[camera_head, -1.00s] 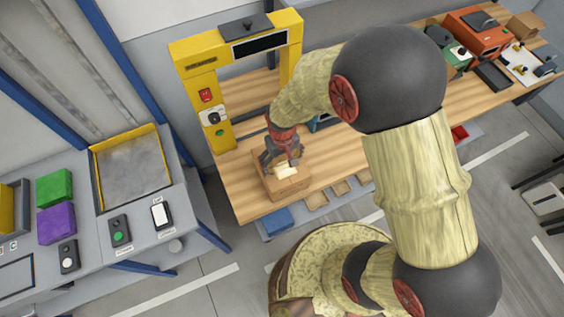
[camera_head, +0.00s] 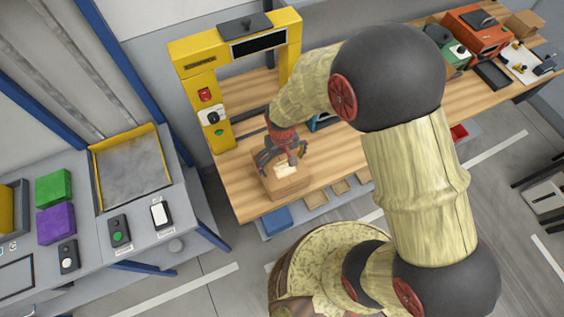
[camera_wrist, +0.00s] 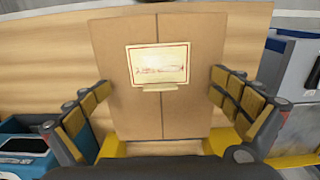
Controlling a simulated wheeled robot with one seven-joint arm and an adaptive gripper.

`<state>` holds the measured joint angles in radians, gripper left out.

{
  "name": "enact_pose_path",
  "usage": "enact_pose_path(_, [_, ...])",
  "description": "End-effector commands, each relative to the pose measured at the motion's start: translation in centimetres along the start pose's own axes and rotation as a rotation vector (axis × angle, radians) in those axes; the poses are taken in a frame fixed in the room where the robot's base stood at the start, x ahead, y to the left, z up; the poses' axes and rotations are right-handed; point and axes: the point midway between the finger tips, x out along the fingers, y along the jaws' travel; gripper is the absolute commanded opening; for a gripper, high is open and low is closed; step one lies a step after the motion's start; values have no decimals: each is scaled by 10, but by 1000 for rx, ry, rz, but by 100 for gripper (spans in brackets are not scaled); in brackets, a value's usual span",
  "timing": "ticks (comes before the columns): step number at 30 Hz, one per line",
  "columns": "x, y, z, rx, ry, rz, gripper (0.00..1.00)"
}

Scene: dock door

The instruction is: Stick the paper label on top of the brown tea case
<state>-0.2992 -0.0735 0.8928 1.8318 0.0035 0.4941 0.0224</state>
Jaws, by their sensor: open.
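The brown tea case (camera_head: 288,187) stands on the wooden bench below my gripper; its top also shows in the wrist view (camera_wrist: 190,112). The paper label (camera_wrist: 158,64), cream with a red border and red marks, lies on the case's top, roughly centred over the seam, with a small tan tab at its near edge. The label also shows small in the head view (camera_head: 284,169). My gripper (camera_wrist: 160,88) is open, its fingers spread to either side of the label and apart from it. In the head view my gripper (camera_head: 280,160) hovers over the case.
A yellow frame (camera_head: 220,135) with a red switch stands on the bench behind the case. A blue bin (camera_head: 278,218) and small trays sit below the bench's front edge. A grey counter (camera_head: 95,255) with green and purple blocks is at the left.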

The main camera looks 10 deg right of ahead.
Motion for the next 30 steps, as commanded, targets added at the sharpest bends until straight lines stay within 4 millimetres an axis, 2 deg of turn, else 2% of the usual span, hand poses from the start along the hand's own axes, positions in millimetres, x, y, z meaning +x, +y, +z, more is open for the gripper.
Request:
enact_pose_path(8, [-10,0,-1,0,3,0,100])
enact_pose_path(21, [-92,0,-1,0,5,0,100])
enact_pose_path(25, [-109,0,-1,0,4,0,100])
enact_pose_path(30, [-119,0,0,0,0,0,100])
